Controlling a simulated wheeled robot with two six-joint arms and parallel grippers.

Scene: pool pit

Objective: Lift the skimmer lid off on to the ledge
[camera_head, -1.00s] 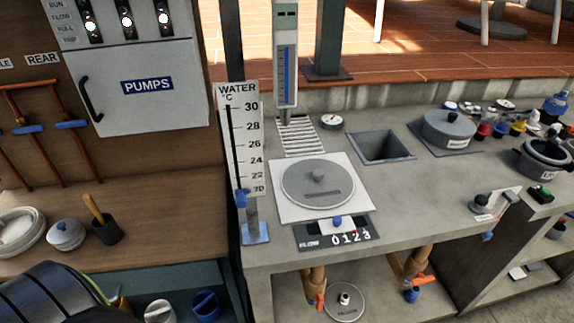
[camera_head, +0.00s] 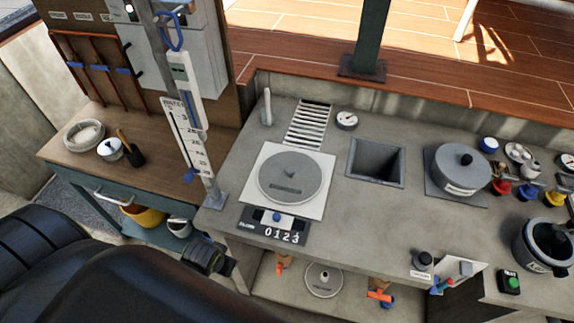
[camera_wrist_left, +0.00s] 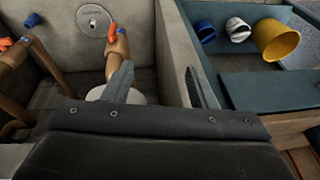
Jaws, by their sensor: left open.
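A round grey lid (camera_head: 291,176) lies flat on a white square plate (camera_head: 262,208) on the concrete counter. I take it for the skimmer lid; its label is too small to read. The concrete ledge (camera_head: 318,113) runs along the back of the counter. My left arm reaches in from the lower left of the head view, low in front of the counter and well apart from the lid. In the left wrist view my left gripper (camera_wrist_left: 158,88) is open and empty, fingers spread beside wooden-coloured pipes under the counter. My right gripper is out of view.
A square opening (camera_head: 377,162) and a lidded pot (camera_head: 458,170) are right of the lid. A tall water gauge (camera_head: 190,135) stands at left. Below are a round disc (camera_head: 323,281) and orange valve handles (camera_head: 379,296). The counter right of the lid is partly clear.

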